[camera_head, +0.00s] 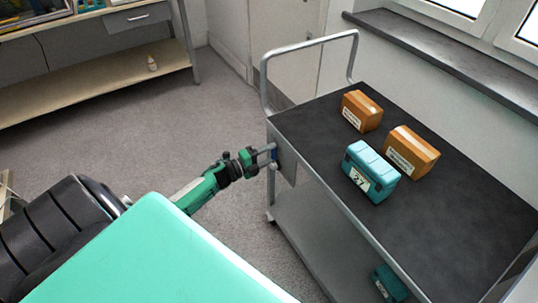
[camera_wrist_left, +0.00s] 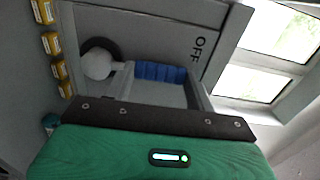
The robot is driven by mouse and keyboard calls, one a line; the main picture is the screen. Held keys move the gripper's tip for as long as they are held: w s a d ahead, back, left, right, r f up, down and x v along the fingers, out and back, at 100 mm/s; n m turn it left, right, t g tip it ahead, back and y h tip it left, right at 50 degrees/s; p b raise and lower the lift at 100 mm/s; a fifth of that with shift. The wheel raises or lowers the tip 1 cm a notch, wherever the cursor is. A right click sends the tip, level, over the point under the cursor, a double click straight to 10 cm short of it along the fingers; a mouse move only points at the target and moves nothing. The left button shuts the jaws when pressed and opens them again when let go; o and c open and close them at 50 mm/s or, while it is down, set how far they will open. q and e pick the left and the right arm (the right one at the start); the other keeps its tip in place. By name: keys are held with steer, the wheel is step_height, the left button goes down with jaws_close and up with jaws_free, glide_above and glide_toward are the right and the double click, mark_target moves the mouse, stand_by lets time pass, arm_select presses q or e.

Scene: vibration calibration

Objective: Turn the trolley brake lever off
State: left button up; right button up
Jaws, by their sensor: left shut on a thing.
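The trolley (camera_head: 440,225) stands at the right in the head view, with a grey frame and dark top. Its brake lever (camera_head: 275,155) is a small blue part on the near-left end panel, mostly hidden by my gripper. In the left wrist view the lever's blue ribbed grip (camera_wrist_left: 158,72) lies between a pale round knob (camera_wrist_left: 98,63) and the printed word OFF (camera_wrist_left: 200,47). My left gripper (camera_head: 270,156) is shut on the blue grip, one finger at each end of it. My right gripper is not in view.
A teal case (camera_head: 370,172) and two orange-brown boxes, one farther (camera_head: 361,111) and one nearer (camera_head: 411,152), sit on the trolley top. Another teal case (camera_head: 389,284) is on the lower shelf. A shelf bench (camera_head: 100,88) stands back left. The floor between is clear.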

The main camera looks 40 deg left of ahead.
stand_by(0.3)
arm_select(q)
steer(key=o, duration=1.4)
steer(key=shift+a, duration=0.1)
steer(key=shift+s, duration=0.1)
steer(key=v, duration=1.3)
steer(key=shift+s, duration=0.3)
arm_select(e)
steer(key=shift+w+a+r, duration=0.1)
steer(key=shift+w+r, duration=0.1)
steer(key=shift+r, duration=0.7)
arm_select(q)
steer(key=shift+a, duration=0.1)
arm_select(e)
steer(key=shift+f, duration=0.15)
